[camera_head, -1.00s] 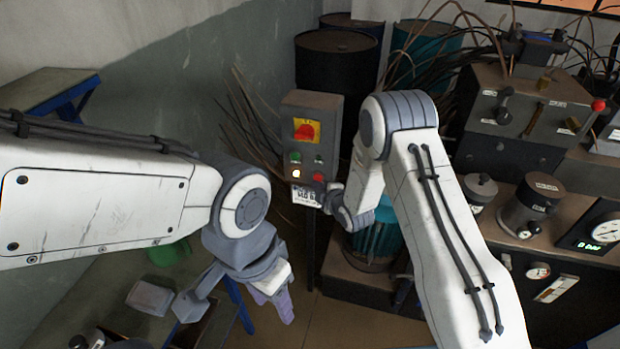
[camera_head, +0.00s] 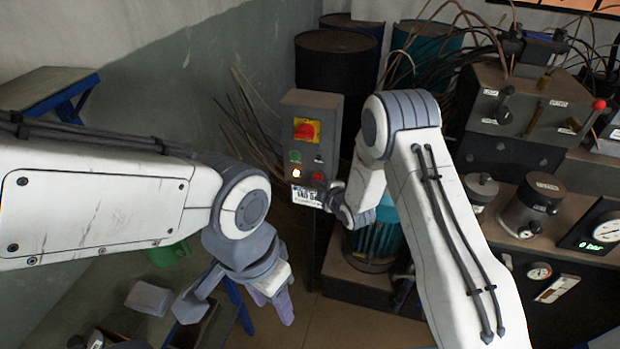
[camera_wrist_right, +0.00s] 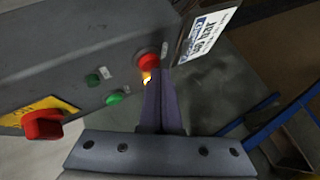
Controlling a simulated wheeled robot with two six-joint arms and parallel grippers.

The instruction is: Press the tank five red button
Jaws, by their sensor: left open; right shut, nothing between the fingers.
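A grey control box (camera_head: 312,112) stands upright on a post at the middle of the head view. The red button (camera_head: 318,177) is low on its front, beside a glowing lamp (camera_head: 296,172). My right gripper (camera_head: 322,191) is shut and empty at the lower part of the box. In the right wrist view its closed fingertips (camera_wrist_right: 156,74) are right beside the red button (camera_wrist_right: 149,61) and partly cover the lamp (camera_wrist_right: 147,77). I cannot tell whether they touch the button. My left gripper (camera_head: 235,308) is open and empty, low on the left, away from the box.
The box also has a red knob on a yellow plate (camera_head: 306,130) and a green button (camera_head: 295,156). A white sign (camera_head: 305,197) hangs below. A bench of gauges and valves (camera_head: 535,205) is at the right. A low table with a grey block (camera_head: 149,298) is at the left.

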